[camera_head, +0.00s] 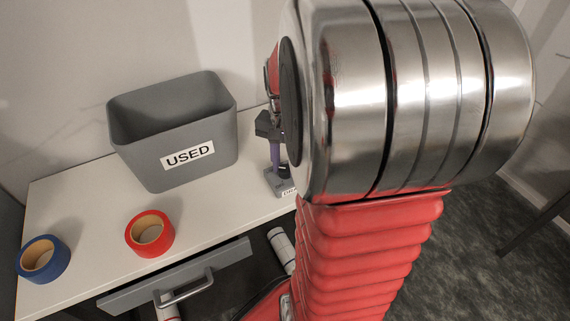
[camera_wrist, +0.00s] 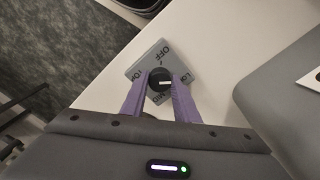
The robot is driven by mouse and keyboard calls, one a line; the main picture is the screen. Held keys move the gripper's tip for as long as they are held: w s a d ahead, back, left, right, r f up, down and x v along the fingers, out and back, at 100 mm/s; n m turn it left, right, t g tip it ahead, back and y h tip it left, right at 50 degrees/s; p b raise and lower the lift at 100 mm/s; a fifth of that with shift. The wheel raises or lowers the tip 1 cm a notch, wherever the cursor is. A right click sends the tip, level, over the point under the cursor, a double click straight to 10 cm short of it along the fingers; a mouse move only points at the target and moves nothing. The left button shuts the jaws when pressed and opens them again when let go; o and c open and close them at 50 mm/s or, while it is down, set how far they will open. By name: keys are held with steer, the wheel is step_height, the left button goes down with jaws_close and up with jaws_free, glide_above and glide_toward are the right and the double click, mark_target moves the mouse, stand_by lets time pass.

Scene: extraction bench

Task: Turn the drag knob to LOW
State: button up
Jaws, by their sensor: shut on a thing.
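The drag knob (camera_wrist: 159,78) is a round black knob with a white mark. It sits on a grey plate (camera_wrist: 143,67) with OFF printed at the top in the wrist view. Other labels around the knob are too small or partly covered to read surely. The white mark points roughly right in that view. My gripper (camera_wrist: 160,88) has its two purple fingers on either side of the knob, shut on it.
A grey bin labelled USED (camera_head: 147,165) stands on the white bench (camera_head: 85,200), left of the knob. Red tape (camera_head: 165,240) and blue tape (camera_head: 58,265) lie near the front edge. A drawer (camera_head: 225,257) is open below. White cylinders (camera_head: 281,246) show there.

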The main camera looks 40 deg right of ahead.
mark_target(284, 168)
steer(key=shift+a+m, duration=0.1)
steer(key=shift+m, duration=0.5)
steer(key=o, duration=1.1)
steer(key=shift+c, duration=0.2)
steer(key=shift+r, duration=0.15)
step_height(284, 168, up, 14)
steer(key=shift+f, duration=0.25)
